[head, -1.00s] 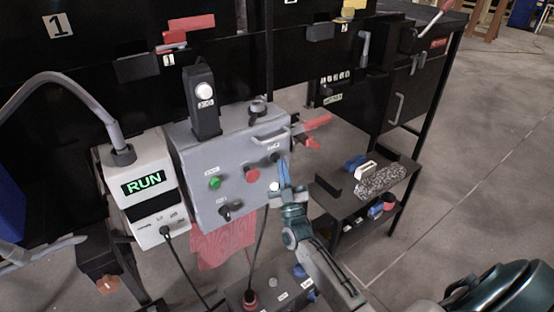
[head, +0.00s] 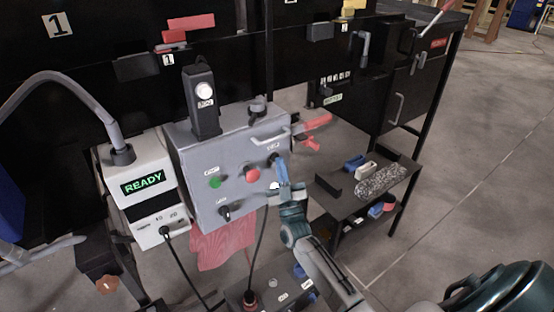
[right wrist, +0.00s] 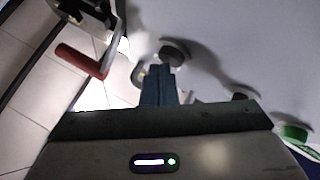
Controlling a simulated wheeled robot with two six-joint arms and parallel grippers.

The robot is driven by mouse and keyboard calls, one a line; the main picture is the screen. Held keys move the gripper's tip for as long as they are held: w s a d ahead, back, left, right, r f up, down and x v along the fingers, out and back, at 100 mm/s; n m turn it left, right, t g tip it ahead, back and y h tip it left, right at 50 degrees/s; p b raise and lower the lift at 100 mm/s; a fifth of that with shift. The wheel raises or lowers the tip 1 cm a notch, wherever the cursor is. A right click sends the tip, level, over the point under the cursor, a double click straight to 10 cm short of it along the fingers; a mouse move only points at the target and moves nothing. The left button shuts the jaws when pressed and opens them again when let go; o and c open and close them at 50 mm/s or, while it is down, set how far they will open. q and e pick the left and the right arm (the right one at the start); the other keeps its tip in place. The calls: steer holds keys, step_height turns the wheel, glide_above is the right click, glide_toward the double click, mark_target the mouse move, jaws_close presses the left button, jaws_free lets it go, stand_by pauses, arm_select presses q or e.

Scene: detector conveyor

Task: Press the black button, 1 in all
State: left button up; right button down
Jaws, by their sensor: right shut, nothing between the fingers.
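The grey control box (head: 235,195) stands in the middle of the head view. Its front carries a green button (head: 214,183), a red button (head: 252,175) and the black button (head: 272,157) towards the upper right. My right gripper (head: 280,162) is shut and empty, its blue fingertips at the black button and partly covering it. In the right wrist view the black button (right wrist: 174,51) shows just beyond the shut fingertips (right wrist: 160,70); whether they touch cannot be told. My left gripper is not in view.
A white unit (head: 146,187) with a display reading READY stands left of the box. A handle (head: 270,138) juts out above the black button, with a red-gripped lever (head: 317,122) to the right. A black shelf (head: 345,208) stands at right.

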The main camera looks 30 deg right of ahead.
steer(key=shift+s+r, duration=0.1)
steer(key=shift+s, duration=0.05)
steer(key=shift+s+p, duration=0.55)
steer(key=shift+s, duration=0.2)
steer(key=s+p, duration=0.1)
steer(key=s, duration=0.2)
steer(key=s+p, duration=0.1)
steer(key=s, duration=0.1)
steer(key=shift+d+p, duration=0.25)
steer(key=shift+p, duration=0.1)
stand_by(0.4)
